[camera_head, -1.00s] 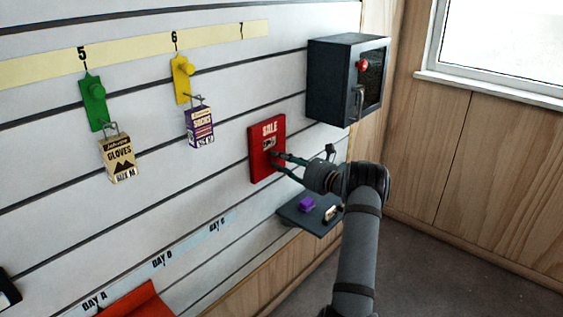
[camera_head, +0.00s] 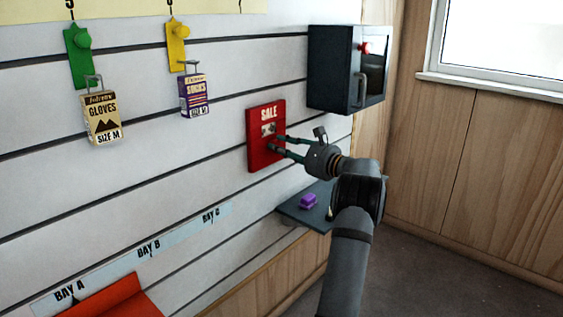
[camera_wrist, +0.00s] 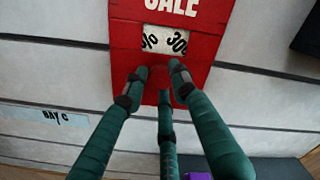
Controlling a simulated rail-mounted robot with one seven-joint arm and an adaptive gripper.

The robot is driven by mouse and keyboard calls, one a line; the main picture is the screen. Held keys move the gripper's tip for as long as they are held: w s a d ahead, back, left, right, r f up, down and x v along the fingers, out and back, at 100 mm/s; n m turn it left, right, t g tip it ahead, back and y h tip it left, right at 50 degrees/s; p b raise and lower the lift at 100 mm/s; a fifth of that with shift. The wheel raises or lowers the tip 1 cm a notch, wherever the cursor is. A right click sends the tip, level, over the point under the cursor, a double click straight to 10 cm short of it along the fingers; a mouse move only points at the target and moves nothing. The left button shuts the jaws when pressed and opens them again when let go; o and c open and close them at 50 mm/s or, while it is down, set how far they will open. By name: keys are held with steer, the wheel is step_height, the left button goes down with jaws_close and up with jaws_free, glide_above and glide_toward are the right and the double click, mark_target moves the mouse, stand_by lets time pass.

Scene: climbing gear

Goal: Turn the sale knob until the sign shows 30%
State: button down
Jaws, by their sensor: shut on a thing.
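The red sale sign (camera_head: 265,160) is on the slatted wall, also filling the top of the wrist view (camera_wrist: 202,50). Its small window (camera_wrist: 165,40) shows parts of two tilted numbers. The one at the right reads 30, partly cut off by the window's edge; the left one is only partly visible. My gripper (camera_head: 274,142) reaches the sign from the right, just below the window. In the wrist view its green fingers (camera_wrist: 158,80) close around the sale knob, which is mostly hidden between the dark fingertips.
A dark box with a red button (camera_head: 340,75) hangs right of and above the sign. A dark shelf (camera_head: 290,212) with a purple block (camera_head: 309,201) is below my arm. Gloves (camera_head: 102,118) and a purple-white pack (camera_head: 194,97) hang at the left.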

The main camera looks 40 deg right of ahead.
steer(key=n+b, duration=0.3)
steer(key=b, duration=0.1)
steer(key=n+b, duration=0.4)
steer(key=shift+a+n, duration=0.2)
steer(key=shift+n, duration=0.1)
stand_by(0.3)
steer(key=c, duration=1.4)
jaws_free()
